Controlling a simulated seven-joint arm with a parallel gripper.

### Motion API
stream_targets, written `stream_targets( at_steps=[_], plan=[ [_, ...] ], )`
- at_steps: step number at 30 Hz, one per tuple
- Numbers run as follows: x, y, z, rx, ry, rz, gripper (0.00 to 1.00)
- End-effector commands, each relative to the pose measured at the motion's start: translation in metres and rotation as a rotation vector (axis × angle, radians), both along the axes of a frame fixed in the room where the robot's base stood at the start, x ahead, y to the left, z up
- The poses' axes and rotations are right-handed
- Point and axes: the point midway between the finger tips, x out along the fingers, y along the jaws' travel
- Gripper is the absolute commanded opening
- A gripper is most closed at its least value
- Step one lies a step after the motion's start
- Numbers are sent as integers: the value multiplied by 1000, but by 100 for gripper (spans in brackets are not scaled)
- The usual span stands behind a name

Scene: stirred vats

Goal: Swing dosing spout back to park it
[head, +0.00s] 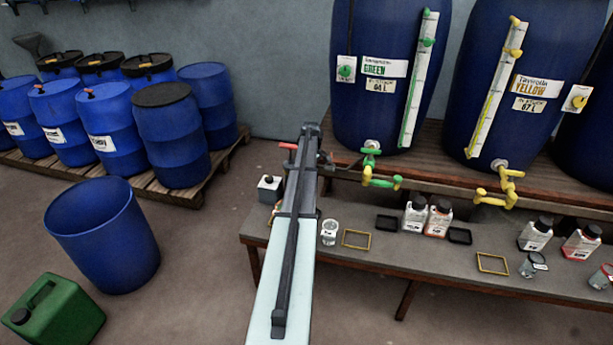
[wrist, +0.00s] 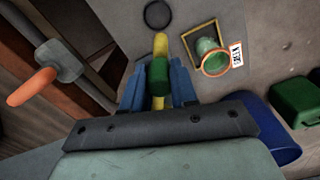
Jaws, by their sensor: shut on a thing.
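In the wrist view, my gripper (wrist: 158,88) has its blue fingers on both sides of a green grip (wrist: 159,74). A yellow rod (wrist: 160,45) runs through this grip, and I take it to be the dosing spout. In the head view my arm covers the fingers and the held part. Beyond the rod, a green cup (wrist: 212,58) with an orange rim stands at a yellow frame (wrist: 188,40), beside a label reading GREEN. In the head view, green tap fittings (head: 382,181) hang below the vat marked GREEN (head: 388,120).
A grey pipe with an orange handle (wrist: 32,86) is close on the left in the wrist view. The bench (head: 385,262) carries bottles, beakers and frames. A YELLOW vat (head: 520,115) stands right. An open blue bin (head: 105,240) and green jerrycan (head: 60,318) stand on the floor left.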

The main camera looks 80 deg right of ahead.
Motion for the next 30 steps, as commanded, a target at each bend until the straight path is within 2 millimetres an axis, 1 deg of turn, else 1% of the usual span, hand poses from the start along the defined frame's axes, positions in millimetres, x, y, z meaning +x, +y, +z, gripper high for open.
stream_targets(
  at_steps=[7,20,21,28,30],
  plan=[
    [-3,-6,0,-1,0,50,0],
    [-4,-7,0,-4,1,57,0],
    [-4,-8,0,-4,1,56,31],
    [-3,-7,0,-2,1,56,53],
    [-3,-6,0,-2,1,55,53]
  ],
)
